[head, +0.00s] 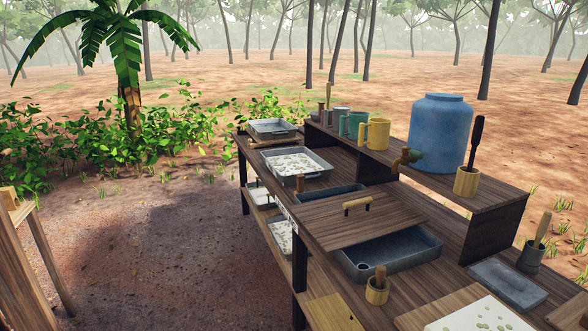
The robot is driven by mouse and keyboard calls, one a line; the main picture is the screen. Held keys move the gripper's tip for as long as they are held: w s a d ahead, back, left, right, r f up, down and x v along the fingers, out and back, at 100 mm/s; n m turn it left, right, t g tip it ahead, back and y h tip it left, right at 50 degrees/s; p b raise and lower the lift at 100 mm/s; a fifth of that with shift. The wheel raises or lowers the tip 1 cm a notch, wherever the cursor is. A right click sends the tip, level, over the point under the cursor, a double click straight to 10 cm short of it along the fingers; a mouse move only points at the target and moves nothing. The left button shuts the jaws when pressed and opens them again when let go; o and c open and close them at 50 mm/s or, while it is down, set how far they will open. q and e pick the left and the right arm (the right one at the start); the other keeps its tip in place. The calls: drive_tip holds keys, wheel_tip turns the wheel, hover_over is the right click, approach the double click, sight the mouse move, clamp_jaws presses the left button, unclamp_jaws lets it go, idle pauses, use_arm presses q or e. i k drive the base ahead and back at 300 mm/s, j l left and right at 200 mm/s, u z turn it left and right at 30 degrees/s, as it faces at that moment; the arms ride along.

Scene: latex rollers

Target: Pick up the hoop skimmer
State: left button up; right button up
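I cannot make out a hoop shape that I can name as the hoop skimmer. Several upright handled tools stand along the wooden bench. A dark-handled tool (477,138) stands in a bamboo cup (466,183) on the raised shelf. A wooden-handled tool (543,228) stands in a grey cup (530,258) at the right. A short wooden handle (380,274) rises from a small bamboo cup (377,293) at the front. Another thin upright handle (328,93) shows at the shelf's far end. Their lower ends are hidden. Neither of my grippers is in view.
The bench holds trays of white pieces (325,175), a grey basin (430,238) partly under a handled wooden lid (340,222), and a grey slab (508,284). Mugs (377,134) and a blue tapped jug (437,135) stand on the shelf. Open dirt (150,250) lies left.

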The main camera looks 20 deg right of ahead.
sight(321, 104)
drive_tip(key=i+u, duration=0.25)
drive_tip(key=i, duration=2.35)
drive_tip(key=i+z, duration=0.1)
drive_tip(key=i, duration=0.45)
drive_tip(key=i+j+z, duration=0.1)
drive_tip(key=i, duration=0.4)
drive_tip(key=i+j, duration=0.15)
drive_tip(key=i, duration=0.4)
drive_tip(key=i+j+z, duration=0.15)
drive_tip(key=i, duration=0.35)
